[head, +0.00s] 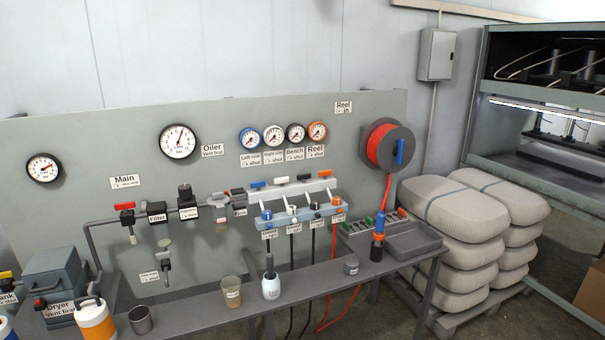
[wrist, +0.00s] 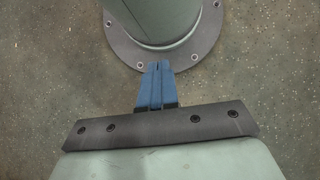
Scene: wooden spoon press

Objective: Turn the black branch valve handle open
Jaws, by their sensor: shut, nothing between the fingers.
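The black branch valve handle (head: 304,177) shows in the head view. It is a small lever on top of the light-coloured manifold (head: 290,190), between a white handle (head: 281,180) and an orange handle (head: 325,173). A blue handle (head: 258,184) is at the row's left end. The black handle looks to lie along the manifold. My gripper (wrist: 158,64) shows only in the wrist view. Its blue fingers are together with nothing between them, above speckled floor. The gripper is away from the valves, and no handle shows in the wrist view.
Four-colour gauges (head: 273,135) hang above the manifold. A red main handle (head: 124,206) is at left, an orange hose reel (head: 382,147) at right.

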